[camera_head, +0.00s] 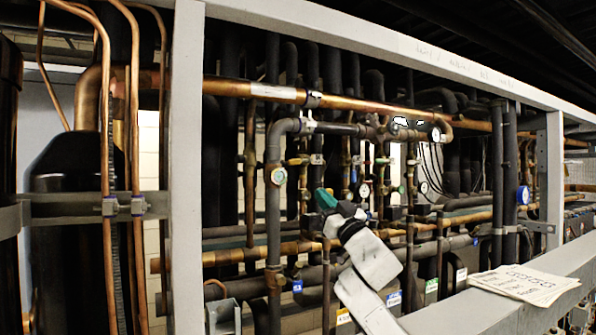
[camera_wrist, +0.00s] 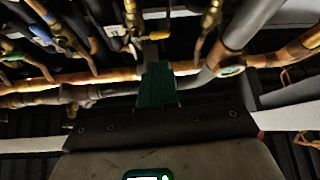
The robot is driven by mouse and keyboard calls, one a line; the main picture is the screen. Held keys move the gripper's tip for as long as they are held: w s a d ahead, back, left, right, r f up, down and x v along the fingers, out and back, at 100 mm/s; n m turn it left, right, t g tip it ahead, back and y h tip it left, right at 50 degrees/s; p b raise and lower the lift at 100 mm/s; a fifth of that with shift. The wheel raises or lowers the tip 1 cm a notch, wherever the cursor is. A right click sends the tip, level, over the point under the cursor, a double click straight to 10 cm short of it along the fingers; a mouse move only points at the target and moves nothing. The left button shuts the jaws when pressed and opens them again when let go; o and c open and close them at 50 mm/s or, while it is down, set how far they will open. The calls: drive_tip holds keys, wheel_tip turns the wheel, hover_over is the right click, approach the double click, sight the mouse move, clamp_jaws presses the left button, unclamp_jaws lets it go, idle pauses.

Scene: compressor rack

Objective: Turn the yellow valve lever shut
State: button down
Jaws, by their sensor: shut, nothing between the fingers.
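My gripper (camera_head: 324,198) has green fingers and is in the middle of the head view, in front of the copper and dark pipes of the rack. In the wrist view the green fingers (camera_wrist: 157,84) are together and empty, pointing at a copper pipe (camera_wrist: 88,79). Brass valves (camera_wrist: 212,18) hang beyond the fingers in the wrist view. Small brass fittings (camera_head: 298,161) show left of and above my gripper in the head view. I cannot tell which of these bears the yellow lever, or how the lever is turned. My gripper may hide part of it.
A white frame post (camera_head: 187,160) stands left, and a pale rail (camera_head: 470,312) runs along the lower right. A paper (camera_head: 523,284) lies on that rail. A grey elbow pipe (camera_wrist: 240,35) is right of the fingers in the wrist view. Pipes are crowded all around.

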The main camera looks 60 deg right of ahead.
sight(300, 161)
drive_tip(key=b+x, duration=0.1)
drive_tip(key=x, duration=1.1)
drive_tip(key=shift+w+d+r, duration=0.2)
drive_tip(key=shift+w+r, duration=0.05)
